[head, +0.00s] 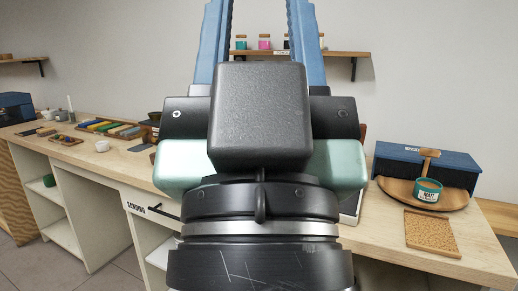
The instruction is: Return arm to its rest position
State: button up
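My gripper (260,30) fills the middle of the head view, close to the camera. Its two blue ridged fingers point up and stand well apart, with the back wall and shelf showing between them. The fingertips run out of the top of the picture. Nothing shows held between the visible parts of the fingers. My dark wrist and arm hide the middle of the workbench (385,225) behind them.
Trays of coloured pieces (105,127) lie at left. A wall shelf (345,54) holds jars.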

notch_tip(320, 180, up, 21)
jog(key=p, duration=1.9)
jog(key=shift+r+p, duration=0.15)
jog(key=shift+p, duration=0.2)
jog(key=shift+w, duration=0.1)
